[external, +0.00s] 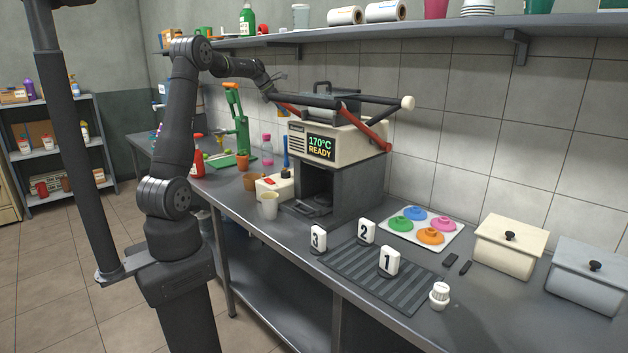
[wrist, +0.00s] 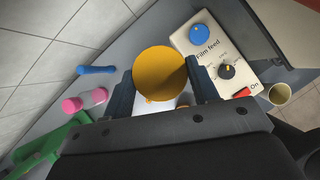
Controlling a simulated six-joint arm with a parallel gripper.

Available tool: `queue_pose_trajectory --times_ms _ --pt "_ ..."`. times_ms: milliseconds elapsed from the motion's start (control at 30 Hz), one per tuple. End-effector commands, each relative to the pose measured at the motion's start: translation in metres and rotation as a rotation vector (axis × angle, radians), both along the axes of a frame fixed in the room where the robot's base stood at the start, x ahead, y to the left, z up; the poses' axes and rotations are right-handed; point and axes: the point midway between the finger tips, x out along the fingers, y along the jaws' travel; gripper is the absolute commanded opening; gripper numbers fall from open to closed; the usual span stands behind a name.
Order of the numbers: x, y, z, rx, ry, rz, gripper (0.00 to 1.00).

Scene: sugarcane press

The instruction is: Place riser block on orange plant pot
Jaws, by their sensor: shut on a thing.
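My gripper (wrist: 160,88) is shut on a round, orange-yellow piece, which I take to be the riser block (wrist: 160,70). Its flat round face fills the space between the two dark fingers. In the external view my gripper (external: 272,92) is held high above the counter, beside the press lever, and the held block is hardly visible there. A small orange plant pot (external: 243,160) stands upright on the counter near the green hand press. A browner pot (external: 252,181) stands closer to the front.
The film feed box (wrist: 222,55) with knobs and a beige cup (wrist: 280,94) are to the right in the wrist view. A blue bottle (wrist: 96,70), pink bottle (wrist: 72,104) and green press (wrist: 42,145) are left. The heated machine (external: 335,150) and its lever arms stand close to my gripper.

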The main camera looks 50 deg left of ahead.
Motion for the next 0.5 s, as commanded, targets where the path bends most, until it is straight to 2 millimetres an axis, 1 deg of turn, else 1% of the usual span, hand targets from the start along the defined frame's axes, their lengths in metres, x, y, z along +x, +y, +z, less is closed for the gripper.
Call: queue_pose_trajectory --times_ms 33,200,300,400,500 --pt "0.0 0.024 -0.018 -0.002 0.007 0.078 0.31" --pt "-0.004 0.1 -0.067 0.0 0.004 0.334 0.31" --pt "-0.011 0.136 -0.091 0.001 0.003 0.457 0.31" --pt "-0.018 0.164 -0.108 0.0 0.002 0.55 0.31" --pt "-0.023 0.181 -0.12 0.001 0.002 0.609 0.31"
